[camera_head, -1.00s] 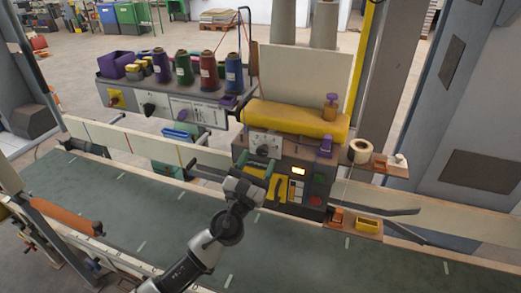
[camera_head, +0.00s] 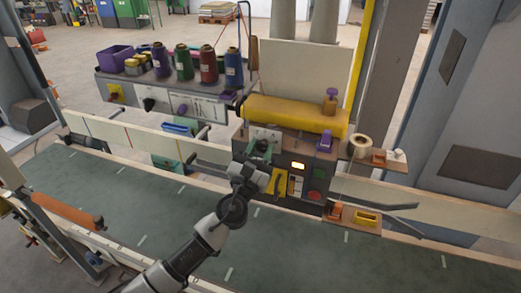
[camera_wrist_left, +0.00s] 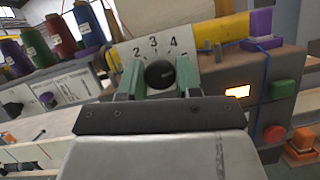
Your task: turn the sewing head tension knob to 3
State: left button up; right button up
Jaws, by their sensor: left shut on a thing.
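The sewing head (camera_head: 302,150) is a dark box under a yellow cover, with a white dial plate on its front left. In the left wrist view the dial plate (camera_wrist_left: 179,44) shows the numbers 2, 3 and 4, and the black round tension knob (camera_wrist_left: 159,74) sits just below the 3. My left gripper (camera_wrist_left: 160,80) has one green finger on each side of the knob and is shut on it. In the head view the left gripper (camera_head: 260,150) covers the knob and the lower part of the plate. Any pointer mark on the knob cannot be made out. My right gripper is not in view.
A lit display (camera_head: 299,166), a green button (camera_head: 319,172) and a red button (camera_head: 315,195) sit right of the knob. A shelf with thread cones (camera_head: 208,64) stands to the left. The dark green conveyor belt (camera_head: 110,205) below is clear.

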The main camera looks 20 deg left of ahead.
pick_arm(q)
jog(key=shift+n, duration=0.3)
jog(key=n+y+b, duration=0.1)
jog(key=n+y, duration=0.1)
jog(key=n, duration=0.2)
jog(key=shift+d+f, duration=0.1)
jog(key=n+y+b, duration=0.1)
jog(key=n+y, duration=0.1)
jog(key=n, duration=0.1)
jog(key=n+y, duration=0.1)
jog(key=n, duration=0.2)
jog(key=shift+y+b, duration=0.35)
jog(key=shift+y, duration=0.05)
jog(key=n+g+y, duration=0.1)
jog(key=n, duration=0.1)
jog(key=n+g+y, duration=0.1)
jog(key=n, duration=0.2)
jog(key=shift+r+n+g+y+p, duration=0.15)
jog(key=shift+n+g+y, duration=0.2)
jog(key=shift+n, duration=1.05)
jog(key=shift+r+n+g+y+p, duration=0.15)
jog(key=shift+n+g, duration=0.3)
jog(key=shift+n, duration=0.95)
jog(key=shift+f, duration=0.15)
jog(key=o, duration=0.9)
